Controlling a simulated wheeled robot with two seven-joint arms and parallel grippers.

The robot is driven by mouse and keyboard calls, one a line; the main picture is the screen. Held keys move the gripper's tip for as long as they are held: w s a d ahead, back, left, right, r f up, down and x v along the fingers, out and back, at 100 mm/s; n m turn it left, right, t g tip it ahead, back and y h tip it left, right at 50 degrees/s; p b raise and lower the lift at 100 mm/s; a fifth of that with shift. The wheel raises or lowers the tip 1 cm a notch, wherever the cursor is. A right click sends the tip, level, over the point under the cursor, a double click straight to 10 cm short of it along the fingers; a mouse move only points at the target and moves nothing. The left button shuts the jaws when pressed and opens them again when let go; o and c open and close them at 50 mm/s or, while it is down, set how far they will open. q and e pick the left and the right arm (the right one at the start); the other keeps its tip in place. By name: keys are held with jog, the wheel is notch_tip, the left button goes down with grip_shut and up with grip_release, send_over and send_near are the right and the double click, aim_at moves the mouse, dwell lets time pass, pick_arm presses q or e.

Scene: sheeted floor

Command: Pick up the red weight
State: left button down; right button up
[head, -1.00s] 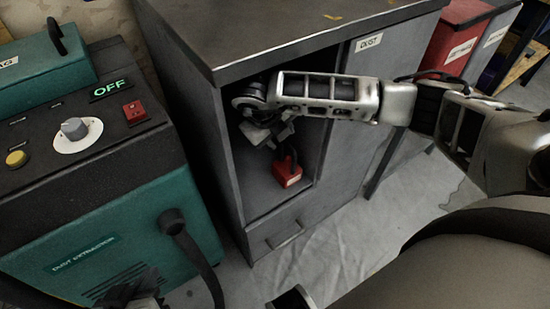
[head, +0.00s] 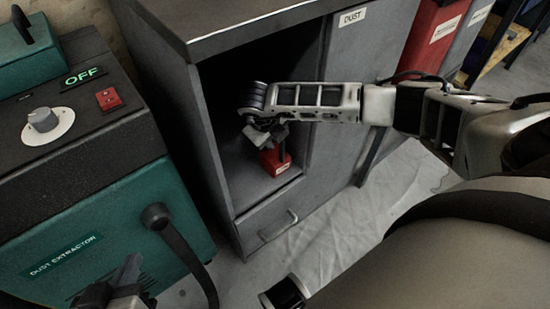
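The red weight (head: 275,161) stands on the floor of an open grey cabinet compartment (head: 229,190). Its dark handle, seen earlier, is now hidden behind my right gripper (head: 268,146). My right arm comes in from the right across the cabinet front, and its gripper points down right at the weight's top. I cannot tell whether the fingers are around the handle or only beside it. My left gripper (head: 117,290) is low at the left, in front of the teal dust extractor (head: 100,235), away from the weight. Its finger gap is unclear.
The cabinet top (head: 230,18) overhangs the compartment, and a drawer with a handle (head: 278,226) is below it. The extractor's black hose (head: 180,245) hangs between extractor and cabinet. A red bin (head: 435,40) stands at the back right. Sheeted floor (head: 345,215) is clear in front.

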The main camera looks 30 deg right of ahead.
grip_shut()
dwell(1.4)
jog(key=shift+w+r, duration=0.15)
jog(key=shift+r, duration=0.05)
